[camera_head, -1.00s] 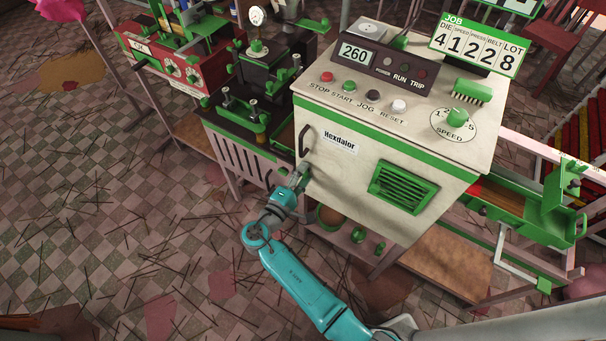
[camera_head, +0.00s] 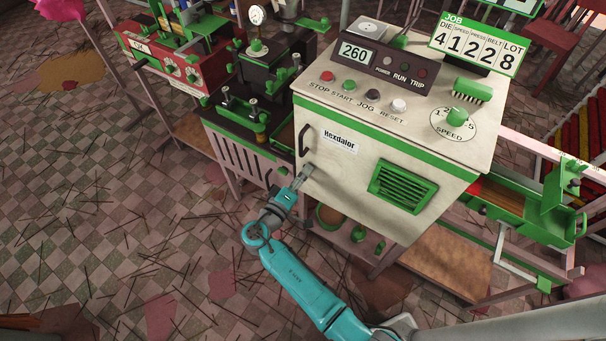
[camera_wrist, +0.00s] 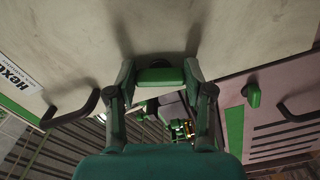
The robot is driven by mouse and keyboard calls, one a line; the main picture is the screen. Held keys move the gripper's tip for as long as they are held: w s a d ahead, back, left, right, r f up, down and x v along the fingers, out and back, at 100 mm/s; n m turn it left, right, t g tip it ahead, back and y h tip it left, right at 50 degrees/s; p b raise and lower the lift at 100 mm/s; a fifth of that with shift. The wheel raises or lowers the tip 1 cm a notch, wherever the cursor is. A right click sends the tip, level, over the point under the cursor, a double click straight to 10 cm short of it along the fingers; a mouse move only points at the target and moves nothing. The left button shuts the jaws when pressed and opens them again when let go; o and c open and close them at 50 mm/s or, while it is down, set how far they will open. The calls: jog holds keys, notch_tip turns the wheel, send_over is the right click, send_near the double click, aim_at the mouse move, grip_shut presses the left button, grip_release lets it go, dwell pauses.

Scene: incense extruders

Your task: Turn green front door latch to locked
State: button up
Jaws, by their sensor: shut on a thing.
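The green front door latch (camera_wrist: 160,76) is a small rounded bar on the pale front door (camera_wrist: 200,30). In the wrist view it lies crosswise between the two fingers of my gripper (camera_wrist: 160,82), which are shut on its ends. In the head view my gripper (camera_head: 302,177) is at the left side of the cream cabinet's front door (camera_head: 340,185), below the black door handle (camera_head: 304,140). The latch is hidden behind the fingers there. I cannot tell the latch's exact angle on the door.
A second green latch (camera_wrist: 253,95) sits on a neighbouring pinkish panel (camera_wrist: 240,140) in the wrist view, beside another dark handle (camera_wrist: 300,107). A green vent (camera_head: 403,187) is right of my gripper. Open floor (camera_head: 130,250) lies to the left.

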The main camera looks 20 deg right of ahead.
dwell(0.3)
jog(key=o, duration=1.2)
jog(key=shift+c, duration=0.2)
jog(key=v, duration=1.2)
